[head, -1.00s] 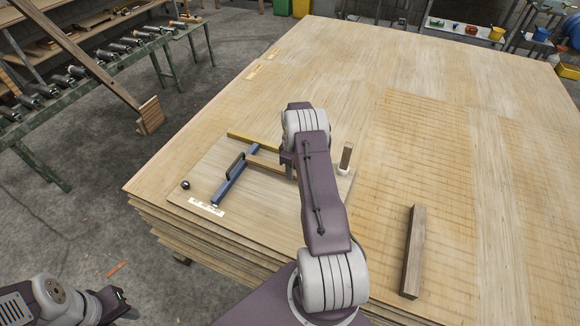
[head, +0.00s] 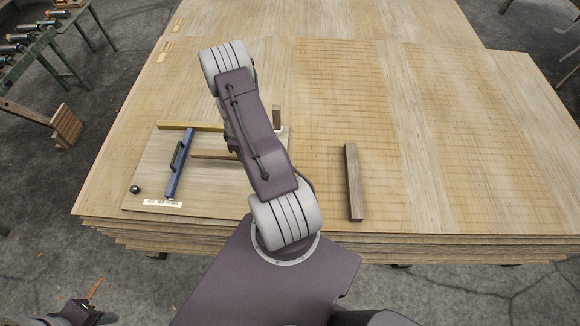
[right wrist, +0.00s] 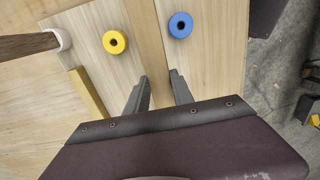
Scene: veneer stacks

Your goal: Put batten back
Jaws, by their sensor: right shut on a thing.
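A pale wooden batten (head: 210,154) lies over the thin board (head: 150,185) at the table's left front. In the right wrist view the batten (right wrist: 147,35) runs up from between the two fingers of my right gripper (right wrist: 158,92), which is shut on it. In the head view my right arm hides that gripper. A blue bar (head: 179,165) with a dark handle lies at the batten's left end. A yellow strip (head: 190,125) lies behind the batten; it also shows in the right wrist view (right wrist: 88,92).
A dark brown wooden block (head: 354,182) lies on the veneer stack right of the board. A small upright piece (head: 276,116) stands at the board's right. Yellow (right wrist: 115,42) and blue (right wrist: 180,25) round pieces flank the batten. A black knob (head: 135,189) sits front left.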

